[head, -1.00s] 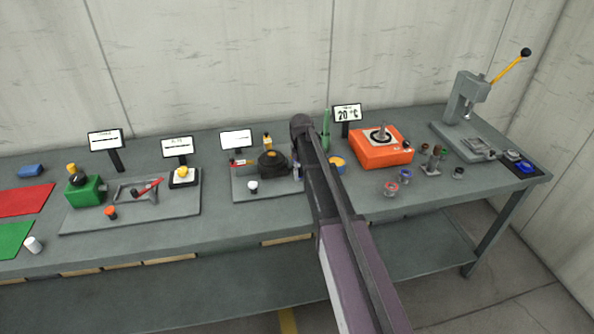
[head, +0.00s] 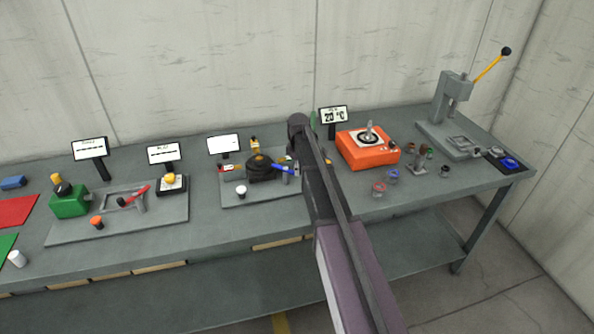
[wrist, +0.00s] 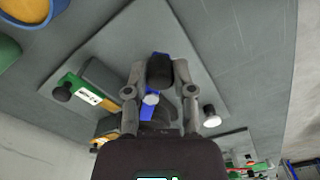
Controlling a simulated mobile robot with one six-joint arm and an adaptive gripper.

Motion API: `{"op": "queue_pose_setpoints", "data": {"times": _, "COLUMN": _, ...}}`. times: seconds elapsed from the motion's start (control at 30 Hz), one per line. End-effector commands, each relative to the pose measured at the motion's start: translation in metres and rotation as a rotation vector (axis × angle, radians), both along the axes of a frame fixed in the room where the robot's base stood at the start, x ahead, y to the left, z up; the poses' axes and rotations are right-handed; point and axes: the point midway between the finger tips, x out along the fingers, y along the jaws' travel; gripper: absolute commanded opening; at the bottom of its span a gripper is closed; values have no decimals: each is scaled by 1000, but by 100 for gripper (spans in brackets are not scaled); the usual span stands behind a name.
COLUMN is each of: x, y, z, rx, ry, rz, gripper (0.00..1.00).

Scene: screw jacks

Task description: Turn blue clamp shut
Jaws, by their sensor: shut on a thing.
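The blue clamp (head: 284,168) shows in the head view as a short blue bar at the right side of a dark round fixture (head: 262,167) on a grey plate (head: 232,199). My arm hides what lies just right of it. In the wrist view, my gripper (wrist: 160,78) has its two fingers closed in around the blue clamp (wrist: 149,112). It is shut on the clamp; a dark rounded part between the fingers hides some of the blue. The exact contact is hard to see.
A white-topped knob (head: 241,190) stands on the same plate, with a small screen (head: 225,145) behind it. An orange device (head: 367,152) stands to the right, beyond my arm. A green block (head: 68,203) is far left. The bench front has some free room.

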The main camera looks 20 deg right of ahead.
Motion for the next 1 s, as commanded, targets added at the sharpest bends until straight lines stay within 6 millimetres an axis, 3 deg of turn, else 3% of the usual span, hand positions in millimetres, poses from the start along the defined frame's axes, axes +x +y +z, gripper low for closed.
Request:
{"op": "queue_pose_setpoints", "data": {"times": 0.53, "x": 2, "y": -2, "z": 0, "rx": -1, "ry": -1, "rz": 39, "gripper": 0}}
{"op": "queue_pose_setpoints", "data": {"times": 0.57, "x": 2, "y": -2, "z": 0, "rx": -1, "ry": -1, "rz": 39, "gripper": 36}}
{"op": "queue_pose_setpoints", "data": {"times": 0.67, "x": 2, "y": -2, "z": 0, "rx": -1, "ry": -1, "rz": 38, "gripper": 66}}
{"op": "queue_pose_setpoints", "data": {"times": 1.0, "x": 2, "y": -2, "z": 0, "rx": 0, "ry": 0, "rz": 37, "gripper": 67}}
